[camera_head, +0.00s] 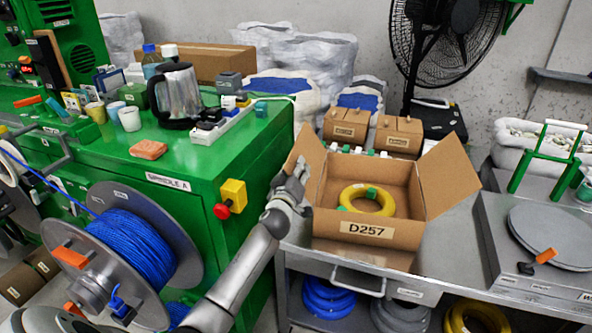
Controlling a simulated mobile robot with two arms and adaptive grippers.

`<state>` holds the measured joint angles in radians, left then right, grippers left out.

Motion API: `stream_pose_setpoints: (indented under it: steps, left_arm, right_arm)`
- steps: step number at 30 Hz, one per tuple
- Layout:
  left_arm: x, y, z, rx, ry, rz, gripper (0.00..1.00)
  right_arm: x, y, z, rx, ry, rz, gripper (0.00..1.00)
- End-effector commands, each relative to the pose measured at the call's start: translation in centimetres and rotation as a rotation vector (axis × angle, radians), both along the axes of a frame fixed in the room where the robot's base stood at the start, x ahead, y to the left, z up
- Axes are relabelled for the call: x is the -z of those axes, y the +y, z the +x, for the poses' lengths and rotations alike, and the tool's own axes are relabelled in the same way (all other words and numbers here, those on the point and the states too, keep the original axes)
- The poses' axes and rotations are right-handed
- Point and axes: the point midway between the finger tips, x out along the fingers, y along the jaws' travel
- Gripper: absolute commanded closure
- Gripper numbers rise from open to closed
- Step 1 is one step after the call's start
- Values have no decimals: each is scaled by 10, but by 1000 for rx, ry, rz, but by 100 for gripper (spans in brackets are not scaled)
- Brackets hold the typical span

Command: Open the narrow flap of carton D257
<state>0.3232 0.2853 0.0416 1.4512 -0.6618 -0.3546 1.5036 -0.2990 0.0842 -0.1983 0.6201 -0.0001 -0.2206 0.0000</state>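The carton labelled D257 (367,230) stands on the grey metal bench at centre right. Its top is open and a yellow coil (371,207) with green ties lies inside. One side flap (305,152) stands up and leans out to the left; the other side flap (447,176) leans out to the right. My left gripper (297,190) is at the carton's left side, just below the left flap. I cannot tell whether its fingers touch the cardboard or how far apart they are. My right gripper is not in view.
A green machine with a table top (190,168) is left of the carton, carrying a kettle (175,95) and small items. Two small brown cartons (398,134) and white-capped bottles stand behind D257. A turntable scale (550,235) is at right. Coils lie on the shelf below.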

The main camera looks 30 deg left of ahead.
Motion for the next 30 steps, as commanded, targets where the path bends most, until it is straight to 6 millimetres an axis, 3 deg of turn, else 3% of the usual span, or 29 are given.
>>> stream_pose_setpoints:
  steps: [12,21,30]
  left_arm:
    - [0,2,6,0,0,-1,62]
    - [0,2,6,0,1,-1,100]
    - [0,2,6,-2,6,8,100]
  right_arm:
    - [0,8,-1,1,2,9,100]
    - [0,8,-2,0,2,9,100]
    - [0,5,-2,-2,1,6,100]
